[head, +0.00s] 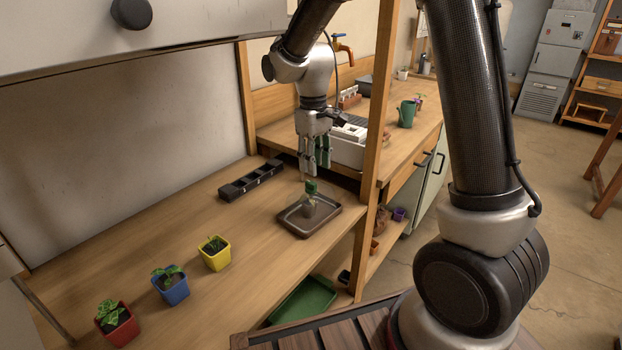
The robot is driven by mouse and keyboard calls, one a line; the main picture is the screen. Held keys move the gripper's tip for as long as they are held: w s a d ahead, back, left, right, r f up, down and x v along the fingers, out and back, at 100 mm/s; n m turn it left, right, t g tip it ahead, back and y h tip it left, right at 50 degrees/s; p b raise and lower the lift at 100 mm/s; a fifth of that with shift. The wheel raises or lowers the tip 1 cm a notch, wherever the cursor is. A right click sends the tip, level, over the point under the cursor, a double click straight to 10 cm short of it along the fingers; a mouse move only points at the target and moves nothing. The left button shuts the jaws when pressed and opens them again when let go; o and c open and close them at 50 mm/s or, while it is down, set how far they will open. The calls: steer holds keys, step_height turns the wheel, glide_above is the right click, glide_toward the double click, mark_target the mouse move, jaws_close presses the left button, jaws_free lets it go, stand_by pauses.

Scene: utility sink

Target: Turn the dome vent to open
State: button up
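A small dome (309,207), greyish and see-through looking, stands on a dark tray on the wooden bench. A green vent cap (311,187) sits on top of it. The vent's exact setting is too small to tell. My gripper (317,171) points down just above the vent cap, slightly to its right in the picture. Its fingers look spread apart, with nothing between them. The fingers appear clear of the cap, though the small gap is hard to judge.
The tray (330,222) lies near the bench's front edge. A black holder (251,181) lies behind it. Yellow (216,260), blue (175,291) and red (119,331) plant pots stand at left. A wooden post (379,130) rises right of the gripper, with a sink (347,153) behind.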

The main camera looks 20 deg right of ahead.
mark_target(311, 182)
steer(key=shift+w+a+r+n+t, duration=0.15)
steer(key=shift+w+r, duration=0.15)
steer(key=shift+w, duration=0.2)
steer(key=shift+w+a+r+n+t, duration=0.15)
steer(key=shift+w+r, duration=0.15)
steer(key=shift+w, duration=0.2)
steer(key=shift+s+f, duration=0.15)
steer(key=shift+f, duration=0.15)
step_height(311, 182, down, 7)
steer(key=shift+f, duration=0.1)
jaws_close()
